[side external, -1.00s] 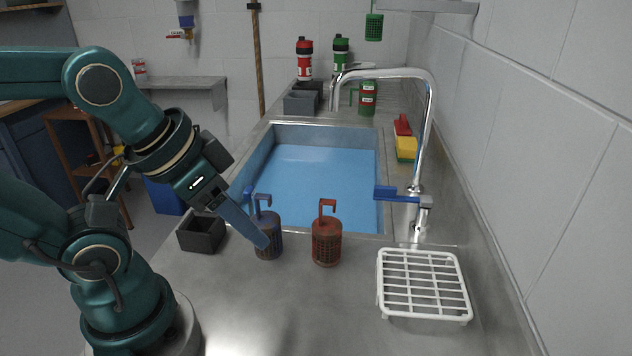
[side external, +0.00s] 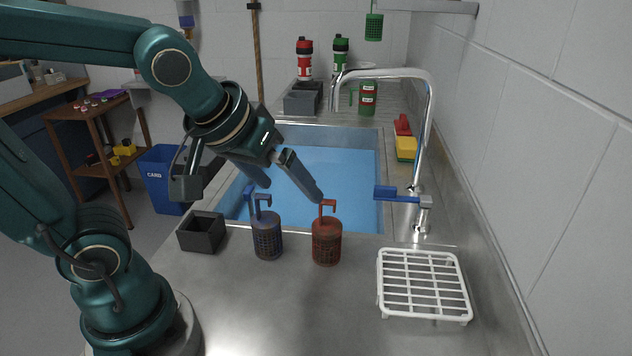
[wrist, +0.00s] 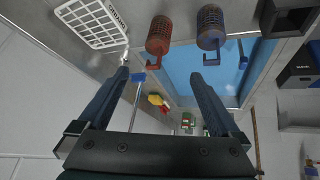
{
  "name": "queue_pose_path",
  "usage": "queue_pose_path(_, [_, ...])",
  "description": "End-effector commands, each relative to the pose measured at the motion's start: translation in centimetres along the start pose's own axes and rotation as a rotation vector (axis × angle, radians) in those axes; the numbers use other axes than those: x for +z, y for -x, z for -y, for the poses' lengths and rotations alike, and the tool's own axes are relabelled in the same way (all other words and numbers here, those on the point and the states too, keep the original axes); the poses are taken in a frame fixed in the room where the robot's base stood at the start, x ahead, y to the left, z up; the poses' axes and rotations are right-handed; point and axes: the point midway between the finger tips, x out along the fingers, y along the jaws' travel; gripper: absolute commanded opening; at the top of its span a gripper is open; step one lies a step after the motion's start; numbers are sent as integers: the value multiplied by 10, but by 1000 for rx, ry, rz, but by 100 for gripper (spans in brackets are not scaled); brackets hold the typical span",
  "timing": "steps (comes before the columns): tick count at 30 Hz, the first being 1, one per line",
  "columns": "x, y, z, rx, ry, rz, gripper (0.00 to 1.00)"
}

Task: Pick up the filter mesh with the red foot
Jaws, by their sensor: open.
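The red-brown filter mesh (side external: 326,243), a perforated cylinder with a red hook, stands upright on the steel counter in front of the sink. It also shows at the top of the wrist view (wrist: 158,37). A similar dark mesh (side external: 267,238) with a blue hook stands just left of it, and right of it in the wrist view (wrist: 210,28). My gripper (side external: 293,192) is open and empty above and behind the two meshes. In the side view one fingertip overlaps the top of the red hook; I cannot tell whether they touch. The wrist view shows both fingers (wrist: 160,74) apart.
A white rack (side external: 424,284) lies right of the meshes, a dark open box (side external: 201,232) left. The sink (side external: 330,170) holds blue water behind them. The tap (side external: 428,130) and its blue handle (side external: 398,194) stand right of my gripper.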

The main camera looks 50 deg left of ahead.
Motion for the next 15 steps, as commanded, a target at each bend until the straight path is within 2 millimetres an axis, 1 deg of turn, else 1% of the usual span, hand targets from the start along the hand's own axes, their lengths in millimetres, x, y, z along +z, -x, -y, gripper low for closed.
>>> queue_pose_path(1, [-6,-10,-2,-15,22,11,99])
queue_pose_path(3, [-15,-25,-5,-33,56,18,99])
queue_pose_path(7, [-25,-58,-11,-67,97,44,99])
queue_pose_path(10, [-24,-83,-14,-92,104,77,99])
queue_pose_path(12, [-21,-97,-14,-109,94,104,99])
queue_pose_path(15, [-12,-112,-14,-129,71,143,99])
